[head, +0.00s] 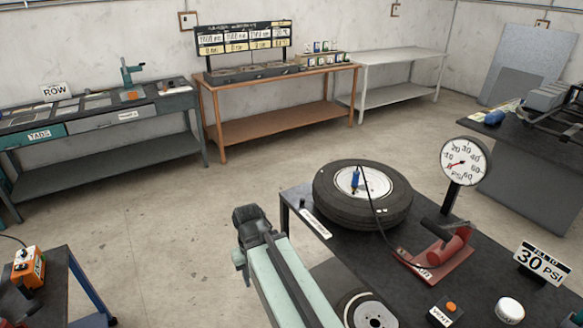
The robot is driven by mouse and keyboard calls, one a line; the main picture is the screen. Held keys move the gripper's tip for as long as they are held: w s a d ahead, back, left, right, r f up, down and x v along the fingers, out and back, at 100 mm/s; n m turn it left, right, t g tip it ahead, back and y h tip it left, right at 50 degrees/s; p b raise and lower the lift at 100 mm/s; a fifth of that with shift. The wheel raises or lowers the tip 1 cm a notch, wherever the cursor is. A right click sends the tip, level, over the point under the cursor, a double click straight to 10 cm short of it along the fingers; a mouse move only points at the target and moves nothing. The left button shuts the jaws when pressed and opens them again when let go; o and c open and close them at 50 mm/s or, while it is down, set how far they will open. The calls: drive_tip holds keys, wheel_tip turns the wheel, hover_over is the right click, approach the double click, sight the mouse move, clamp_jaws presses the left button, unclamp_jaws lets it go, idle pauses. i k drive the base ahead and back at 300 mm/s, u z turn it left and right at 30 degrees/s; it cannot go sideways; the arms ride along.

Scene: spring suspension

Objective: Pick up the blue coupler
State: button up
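The blue coupler (355,181) stands roughly upright at the hub of a black tyre on a pale rim, in the right half of the head view. A black hose (376,212) runs from the coupler over the tyre towards a red pump-like unit (443,250). My pale green arm with a dark joint at its far end reaches up from the bottom middle, left of the tyre and apart from the coupler. No gripper fingers can be made out.
The tyre (332,207) lies flat on a dark table (291,197). A pressure gauge (465,160) stands right of it, and a "30 PSI" sign (541,262) further right. A second wheel (367,311) is at the bottom. Open floor (180,220) lies to the left.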

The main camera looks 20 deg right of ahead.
sight(355, 182)
drive_tip(key=u, duration=0.2)
drive_tip(key=i, duration=1.8)
drive_tip(key=z, duration=0.5)
drive_tip(key=k, duration=0.85)
drive_tip(key=z, duration=0.1)
drive_tip(key=i, duration=0.95)
drive_tip(key=u, duration=0.05)
